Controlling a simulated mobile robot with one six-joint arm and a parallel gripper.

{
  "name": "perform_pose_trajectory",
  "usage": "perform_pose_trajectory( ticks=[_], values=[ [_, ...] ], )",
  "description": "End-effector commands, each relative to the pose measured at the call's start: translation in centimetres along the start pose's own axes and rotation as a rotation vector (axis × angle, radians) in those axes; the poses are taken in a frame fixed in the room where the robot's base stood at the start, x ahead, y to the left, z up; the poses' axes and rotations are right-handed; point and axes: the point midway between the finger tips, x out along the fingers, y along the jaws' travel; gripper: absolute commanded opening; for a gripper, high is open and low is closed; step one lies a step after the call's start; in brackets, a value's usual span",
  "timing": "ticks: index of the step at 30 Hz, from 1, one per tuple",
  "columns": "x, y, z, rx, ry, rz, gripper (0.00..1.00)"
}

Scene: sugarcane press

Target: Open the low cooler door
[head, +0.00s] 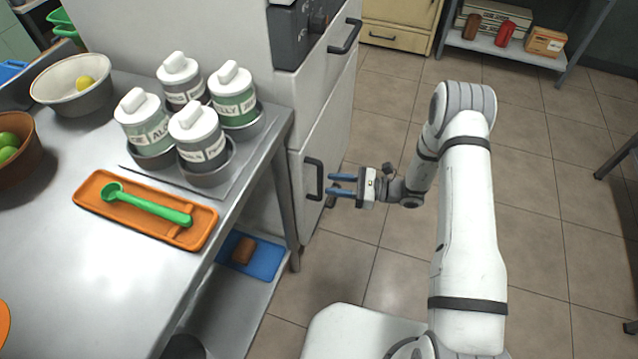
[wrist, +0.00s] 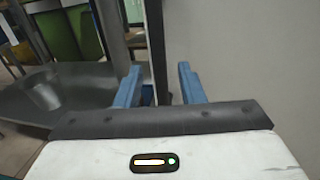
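The low cooler door (head: 331,130) is the pale lower front of the white cabinet beside the steel table; it looks closed. Its black upright handle (head: 314,180) is near the table end. My gripper (head: 330,184) is just right of the handle, with its two blue fingers pointing left towards it. The fingers are apart, and nothing is seen held in the head view. In the wrist view my gripper (wrist: 158,83) is also open. A dark upright bar stands between or beyond its fingers; I cannot tell whether it is the handle. A pale flat surface fills the right side there.
The steel table (head: 110,265) holds an orange tray (head: 90,190) with a green spoon and several labelled bottles (head: 235,95). Its leg (head: 285,210) stands close to the handle. An upper black handle (head: 346,37) juts out above. The tiled floor (head: 540,210) to the right is clear.

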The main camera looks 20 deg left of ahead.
Motion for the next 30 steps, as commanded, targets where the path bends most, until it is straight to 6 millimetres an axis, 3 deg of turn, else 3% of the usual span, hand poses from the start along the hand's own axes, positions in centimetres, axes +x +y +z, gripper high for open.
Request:
perform_pose_trajectory(
  ticks=[3, 9, 19, 30],
  values=[
    [2.1, 0.1, -0.1, 0.0, 0.001, 0.004, 0.36],
    [4.2, 0.0, -0.1, -0.001, 0.001, 0.002, 0.36],
    [4.6, 0.0, 0.0, -0.001, 0.001, 0.0, 0.36],
    [4.6, 0.0, 0.0, -0.001, 0.001, 0.0, 0.06]
  ],
)
